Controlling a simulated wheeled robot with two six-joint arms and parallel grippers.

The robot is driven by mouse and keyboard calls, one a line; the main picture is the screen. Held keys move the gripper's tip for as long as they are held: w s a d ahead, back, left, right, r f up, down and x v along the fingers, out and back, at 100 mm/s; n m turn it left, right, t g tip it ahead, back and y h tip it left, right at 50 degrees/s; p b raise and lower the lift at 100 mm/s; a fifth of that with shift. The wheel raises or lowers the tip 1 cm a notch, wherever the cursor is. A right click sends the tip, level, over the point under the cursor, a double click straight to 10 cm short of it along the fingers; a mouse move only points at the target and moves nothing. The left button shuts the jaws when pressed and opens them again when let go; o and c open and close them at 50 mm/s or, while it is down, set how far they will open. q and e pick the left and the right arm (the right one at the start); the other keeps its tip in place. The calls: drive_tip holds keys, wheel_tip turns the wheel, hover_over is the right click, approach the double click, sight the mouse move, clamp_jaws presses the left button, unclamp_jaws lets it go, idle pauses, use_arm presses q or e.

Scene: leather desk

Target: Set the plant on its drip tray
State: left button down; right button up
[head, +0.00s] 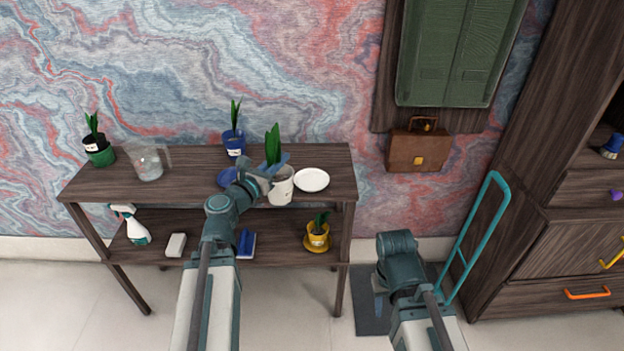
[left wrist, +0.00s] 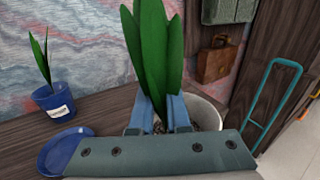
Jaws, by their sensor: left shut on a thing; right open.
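My left gripper (head: 268,175) is shut on the plant in the white pot (head: 281,190), with its fingers at the pot's near rim. The plant is upright at the front edge of the upper shelf; I cannot tell whether its base touches the wood. Its tall green leaves (left wrist: 153,50) and white pot rim (left wrist: 207,112) show in the left wrist view. A round white drip tray (head: 312,180) lies empty just right of the pot. My right arm shows at the lower right of the head view, but its gripper fingers do not show.
A blue tray (head: 227,177) lies left of the held pot, partly behind my arm. A blue potted plant (head: 233,142) stands behind it. A glass jug (head: 148,163) and green potted plant (head: 99,150) stand left. A yellow potted plant (head: 318,238) is on the lower shelf.

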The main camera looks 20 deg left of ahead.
use_arm(q)
drive_tip(key=shift+a+y, duration=0.5)
drive_tip(key=shift+a, duration=0.05)
drive_tip(key=w+d+f+b, duration=0.1)
drive_tip(key=w+d, duration=0.4)
drive_tip(key=w, duration=0.7)
drive_tip(key=shift+w+f, duration=0.15)
drive_tip(key=shift+w, duration=0.1)
drive_tip(key=f+b, duration=0.1)
drive_tip(key=w+f+b, duration=0.2)
drive_tip(key=b, duration=0.1)
drive_tip(key=shift+w+d+f, duration=0.25)
drive_tip(key=shift+d+f, duration=0.1)
drive_tip(key=shift+d, duration=0.05)
drive_tip(key=shift+f, duration=0.2)
drive_tip(key=c, duration=0.9)
unclamp_jaws()
